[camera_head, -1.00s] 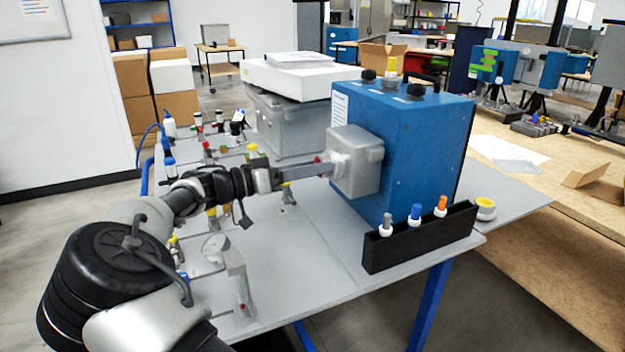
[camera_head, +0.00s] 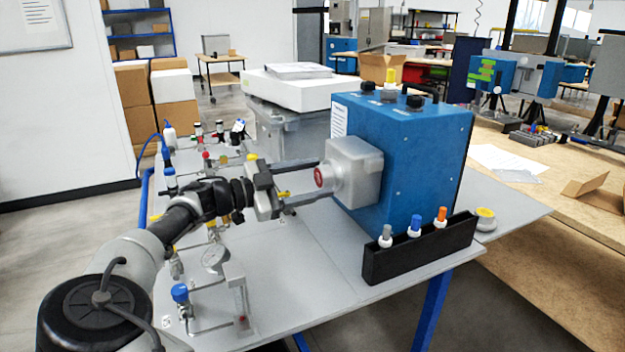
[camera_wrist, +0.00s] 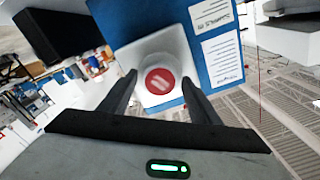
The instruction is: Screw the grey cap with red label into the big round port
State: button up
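The grey cap with a round red label (camera_head: 319,177) sits at the port on the grey housing (camera_head: 362,172) of the blue analyser. The wrist view shows its red face (camera_wrist: 160,81) straight on, with a grey rim around it. The port is hidden behind the cap, so I cannot tell how deep it sits. My gripper (camera_head: 308,179) is open in front of the housing. Its two fingers point at the cap, one on either side in the wrist view (camera_wrist: 160,85), with gaps between them and the cap.
A black rack (camera_head: 420,248) with white, blue and orange-topped parts stands at the analyser's front. A yellow-topped round part (camera_head: 485,218) lies to its right. Tubing, valves and a gauge (camera_head: 214,257) crowd the table's left side. The middle of the grey table (camera_head: 310,250) is clear.

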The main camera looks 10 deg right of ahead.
jog(key=shift+r+n+p, duration=0.4)
jog(key=shift+n+p, duration=0.7)
jog(key=shift+p, duration=0.1)
jog(key=n+p, duration=0.2)
jog(key=n, duration=0.1)
jog(key=n+p, duration=0.4)
jog(key=shift+n, duration=0.4)
jog(key=n+p, duration=0.4)
jog(key=shift+n, duration=0.4)
jog(key=n+p, duration=0.2)
jog(key=n, duration=0.1)
jog(key=n+p, duration=0.2)
jog(key=n, duration=0.2)
jog(key=shift+p, duration=0.4)
jog(key=shift+f+n, duration=0.4)
jog(key=shift+n, duration=0.8)
